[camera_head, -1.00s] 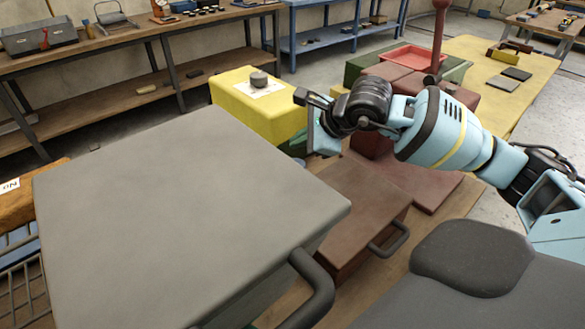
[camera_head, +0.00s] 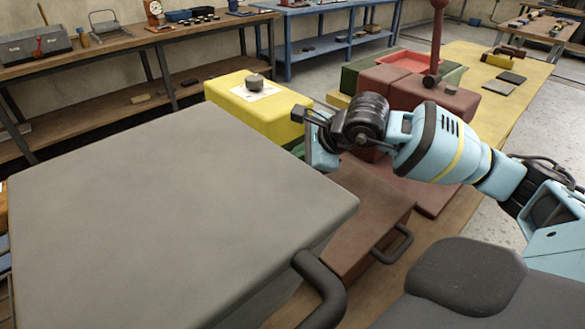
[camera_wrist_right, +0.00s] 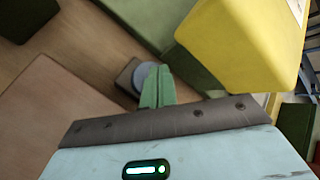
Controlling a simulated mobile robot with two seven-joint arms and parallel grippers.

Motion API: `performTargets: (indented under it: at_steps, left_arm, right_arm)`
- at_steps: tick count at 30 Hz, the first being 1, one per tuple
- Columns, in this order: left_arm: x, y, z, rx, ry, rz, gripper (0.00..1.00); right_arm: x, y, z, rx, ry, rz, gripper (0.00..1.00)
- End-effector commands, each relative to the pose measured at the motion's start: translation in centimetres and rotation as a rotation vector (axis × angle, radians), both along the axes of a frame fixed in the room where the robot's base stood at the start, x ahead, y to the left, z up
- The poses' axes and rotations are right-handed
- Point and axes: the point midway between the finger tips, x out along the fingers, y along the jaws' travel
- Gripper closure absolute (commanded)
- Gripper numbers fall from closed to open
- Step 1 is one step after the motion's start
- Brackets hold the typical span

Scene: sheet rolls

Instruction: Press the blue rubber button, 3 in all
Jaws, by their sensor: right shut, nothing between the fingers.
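In the right wrist view, a round blue-grey disc (camera_wrist_right: 145,77), which looks like the blue rubber button, sits on a small dark base (camera_wrist_right: 127,76). My right gripper (camera_wrist_right: 158,70) has green fingers that are shut and empty. Their tips lie just beside the disc in the picture and overlap its right edge; whether they touch it I cannot tell. In the head view my right gripper (camera_head: 319,152) hangs behind the corner of the large grey box, and the button is hidden there. My left gripper is not in view.
A large grey box (camera_head: 180,200) with a dark handle fills the near left. A yellow block (camera_head: 265,112) with a grey knob (camera_head: 254,82) stands behind. A reddish-brown box (camera_head: 365,205) and a red upright lever (camera_head: 437,40) are close to my right arm.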

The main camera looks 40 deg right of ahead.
Motion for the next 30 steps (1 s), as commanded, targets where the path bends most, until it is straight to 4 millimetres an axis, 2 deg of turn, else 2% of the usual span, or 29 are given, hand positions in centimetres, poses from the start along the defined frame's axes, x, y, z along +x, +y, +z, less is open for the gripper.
performTargets:
  at_steps: [12,30]
  left_arm:
    - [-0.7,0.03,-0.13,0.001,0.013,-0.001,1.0]
    - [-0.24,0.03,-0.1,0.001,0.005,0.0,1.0]
  right_arm:
    - [0.01,0.01,0.0,0.0,0.0,0.0,1.0]
    - [0.0,0.02,-0.01,0.0,0.0,0.0,1.0]
